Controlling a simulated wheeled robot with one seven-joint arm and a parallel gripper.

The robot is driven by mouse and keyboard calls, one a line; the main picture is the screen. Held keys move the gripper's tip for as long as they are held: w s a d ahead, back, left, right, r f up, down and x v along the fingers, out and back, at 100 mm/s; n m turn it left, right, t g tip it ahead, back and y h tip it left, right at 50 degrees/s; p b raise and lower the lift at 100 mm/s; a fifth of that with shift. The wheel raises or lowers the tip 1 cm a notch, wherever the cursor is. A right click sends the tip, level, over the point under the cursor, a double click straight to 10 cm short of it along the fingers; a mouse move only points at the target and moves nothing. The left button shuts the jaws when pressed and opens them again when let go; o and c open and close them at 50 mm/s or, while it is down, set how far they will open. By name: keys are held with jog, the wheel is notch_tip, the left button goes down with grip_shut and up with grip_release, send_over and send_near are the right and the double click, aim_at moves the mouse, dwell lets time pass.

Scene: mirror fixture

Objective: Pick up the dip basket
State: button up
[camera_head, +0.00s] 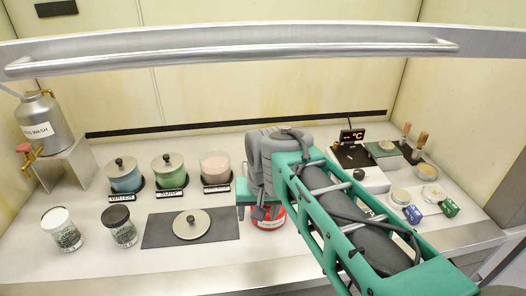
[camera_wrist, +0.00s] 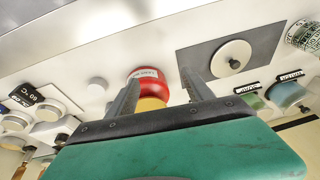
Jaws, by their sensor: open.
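No thing that I can clearly tell as the dip basket shows; my arm and gripper hide part of the bench. A round red container (camera_head: 268,223) with a white label stands under my gripper in the head view, mostly covered. In the wrist view the red container (camera_wrist: 148,74) shows between and beyond the fingers, with a yellow part (camera_wrist: 150,103) on its near side. My gripper (camera_wrist: 160,78) is open, with its two fingers apart and nothing clearly held. In the head view my gripper (camera_head: 262,208) points down at the bench, right of the open pink jar (camera_head: 215,168).
A blue jar (camera_head: 124,176) and a green jar (camera_head: 169,172) are lidded. A round lid (camera_head: 191,224) lies on a dark mat (camera_head: 224,235). Two shaker jars stand front left. A temperature display (camera_head: 352,136) and small dishes are right. A metal sash handle (camera_head: 240,55) crosses above.

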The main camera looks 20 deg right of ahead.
jog(key=shift+o, duration=0.5)
jog(key=w+d+r+m+p, duration=0.1)
jog(key=w+r+m, duration=0.1)
jog(key=w, duration=0.4)
jog(key=w+d+r+m+p, duration=0.1)
jog(key=w+r+m, duration=0.1)
jog(key=w+r, duration=0.2)
jog(key=shift+w+r, duration=0.3)
jog(key=shift+w, duration=0.65)
jog(key=w+d+m+g+p, duration=0.1)
jog(key=w+d+m+p, duration=0.5)
jog(key=w, duration=0.8)
jog(key=w+d+f+m, duration=0.1)
jog(key=m, duration=0.1)
jog(key=w+d+f+m+g+p, duration=0.1)
jog(key=d+f+m, duration=0.1)
jog(key=d+f+m+g, duration=0.1)
jog(key=d+m, duration=0.1)
jog(key=shift+w+f+m, duration=0.15)
jog(key=shift+w+m, duration=0.25)
jog(key=shift+s+d+f+m, duration=0.1)
jog(key=shift+d+f+m, duration=0.1)
jog(key=shift+f+m, duration=0.15)
notch_tip(320, 180, down, 8)
jog(key=p, duration=0.2)
jog(key=shift+a+p, duration=0.1)
jog(key=shift+p, duration=0.2)
jog(key=c, duration=1.5)
jog(key=shift+o, duration=0.2)
